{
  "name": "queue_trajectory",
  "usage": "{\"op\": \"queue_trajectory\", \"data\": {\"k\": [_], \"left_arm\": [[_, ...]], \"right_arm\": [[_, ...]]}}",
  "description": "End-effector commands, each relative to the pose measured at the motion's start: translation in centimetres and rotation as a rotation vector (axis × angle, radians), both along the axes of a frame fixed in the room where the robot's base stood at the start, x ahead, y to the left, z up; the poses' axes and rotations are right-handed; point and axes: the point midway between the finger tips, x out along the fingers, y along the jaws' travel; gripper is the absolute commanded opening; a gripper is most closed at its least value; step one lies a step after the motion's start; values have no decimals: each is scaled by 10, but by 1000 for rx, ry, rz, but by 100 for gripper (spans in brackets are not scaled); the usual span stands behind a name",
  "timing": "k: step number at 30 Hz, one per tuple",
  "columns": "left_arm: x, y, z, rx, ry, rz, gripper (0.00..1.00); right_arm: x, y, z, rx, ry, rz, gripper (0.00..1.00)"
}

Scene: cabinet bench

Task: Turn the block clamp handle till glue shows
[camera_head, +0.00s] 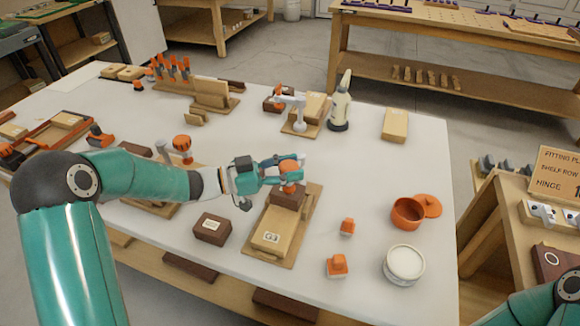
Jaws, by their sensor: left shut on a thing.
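The block clamp stands on a tan wooden base (309,211) at the middle front of the bench. It has a dark brown block (287,197) at its back and a light wood block (272,232) with a pale label in front. Its orange handle (289,167) rises above the brown block. My left gripper (287,172) reaches in from the left and is shut on the orange handle; the fingers hide part of it. I cannot make out any glue at the blocks. My right gripper is out of view; only part of my right arm shows at the lower right corner.
A loose brown block (212,228) lies left of the clamp. Orange pieces (337,265), an orange pot (407,213) and a white round tub (404,264) stand to the right. Another clamp (300,113) and a glue bottle (340,105) stand behind. White bench surface is clear between them.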

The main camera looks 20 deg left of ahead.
Motion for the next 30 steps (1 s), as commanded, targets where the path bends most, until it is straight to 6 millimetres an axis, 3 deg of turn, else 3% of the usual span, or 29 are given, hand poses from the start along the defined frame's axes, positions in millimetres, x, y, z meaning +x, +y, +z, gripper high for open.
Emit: {"op": "queue_trajectory", "data": {"k": [13, 30], "left_arm": [[1, 1, 2, 1, -2, -261, 8], [0, 2, 1, -1, -3, -519, 8]], "right_arm": [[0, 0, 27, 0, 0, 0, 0], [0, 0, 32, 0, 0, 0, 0]]}}
